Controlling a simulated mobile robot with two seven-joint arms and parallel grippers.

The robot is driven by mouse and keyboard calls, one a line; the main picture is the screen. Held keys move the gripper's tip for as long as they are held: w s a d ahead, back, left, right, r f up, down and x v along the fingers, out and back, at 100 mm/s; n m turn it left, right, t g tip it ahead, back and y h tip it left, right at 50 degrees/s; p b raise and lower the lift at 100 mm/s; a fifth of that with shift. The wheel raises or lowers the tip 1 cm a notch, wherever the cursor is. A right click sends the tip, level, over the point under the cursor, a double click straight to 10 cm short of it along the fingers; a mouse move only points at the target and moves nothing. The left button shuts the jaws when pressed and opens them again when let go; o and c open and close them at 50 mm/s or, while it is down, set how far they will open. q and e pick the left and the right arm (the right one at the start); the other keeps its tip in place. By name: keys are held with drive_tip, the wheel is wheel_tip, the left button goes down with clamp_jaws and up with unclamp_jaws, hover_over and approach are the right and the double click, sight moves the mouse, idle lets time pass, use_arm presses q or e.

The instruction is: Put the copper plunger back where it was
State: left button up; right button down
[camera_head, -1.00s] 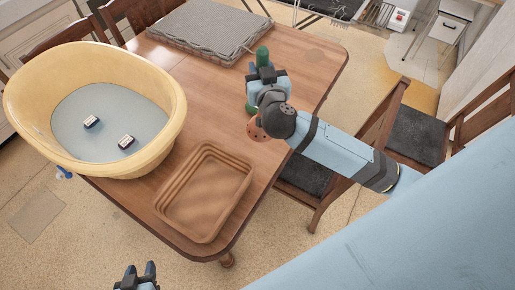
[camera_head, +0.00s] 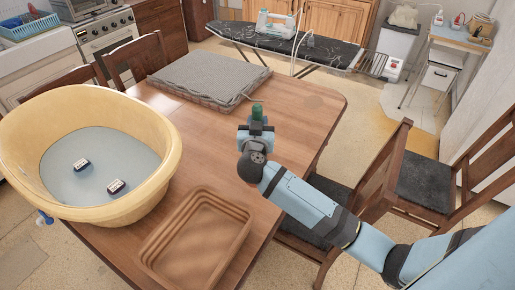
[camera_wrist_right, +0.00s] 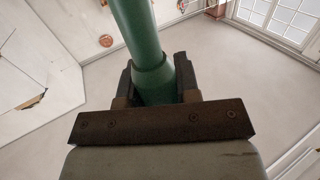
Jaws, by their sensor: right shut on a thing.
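My right gripper (camera_head: 256,127) is raised above the right side of the wooden table (camera_head: 200,128). It is shut on a green handle (camera_head: 257,112), which sticks up above the fingers. In the right wrist view, the green handle (camera_wrist_right: 137,28) passes between the two dark fingers of the gripper (camera_wrist_right: 155,75). No copper part of the held thing can be made out; its lower part is hidden. A faint darker round patch (camera_head: 313,102) shows on the tabletop at the far right corner. My left gripper is out of view.
A yellow tub (camera_head: 150,130) with two small labelled objects stands at the table's left. A brown tray (camera_head: 158,250) lies at the front and a grey woven mat (camera_head: 210,78) at the back. Wooden chairs (camera_head: 385,175) stand to the right. The middle and far right tabletop are clear.

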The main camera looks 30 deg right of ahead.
wheel_tip(320, 180, down, 4)
drive_tip(key=shift+f, duration=0.2)
wheel_tip(320, 180, down, 3)
drive_tip(key=shift+f+b, duration=0.2)
drive_tip(key=shift+b, duration=0.3)
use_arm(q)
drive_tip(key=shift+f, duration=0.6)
use_arm(e)
drive_tip(key=shift+f, duration=0.1)
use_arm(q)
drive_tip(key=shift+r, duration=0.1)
use_arm(e)
drive_tip(key=shift+f, duration=0.1)
drive_tip(key=c, duration=0.8)
unclamp_jaws()
drive_tip(key=shift+f, duration=0.1)
drive_tip(key=shift+s+a, duration=0.1)
drive_tip(key=shift+s, duration=0.05)
drive_tip(key=v, duration=1.1)
drive_tip(key=shift+s+a, duration=0.2)
drive_tip(key=shift+s, duration=0.1)
